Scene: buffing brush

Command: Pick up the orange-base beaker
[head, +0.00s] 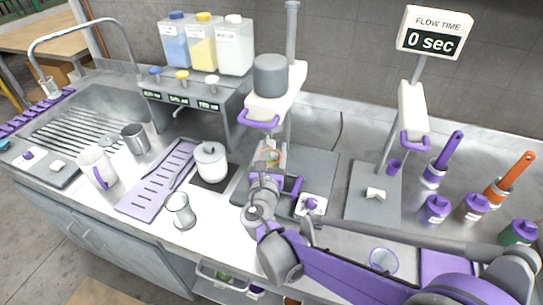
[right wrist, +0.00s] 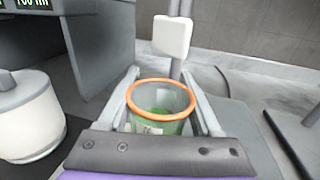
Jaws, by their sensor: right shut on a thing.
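A clear beaker with an orange ring (right wrist: 160,105) and green inside stands between the fingers of my right gripper (right wrist: 165,118) in the right wrist view. The orange ring is at its upper edge there. The gripper is shut on it. In the head view, the right gripper (head: 268,172) holds the beaker (head: 271,156) below the purple-handled stirring head (head: 270,80), partly hidden by my gripper. From these views I cannot tell whether the beaker touches the grey base plate (head: 318,172). My left gripper is not in view.
A white lidded pot (head: 210,162) stands left of the gripper, and a small white device with a purple knob (head: 311,205) is close on its right. A glass beaker (head: 180,210) stands near the front edge. A flow-time stand (head: 412,110) rises at the right.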

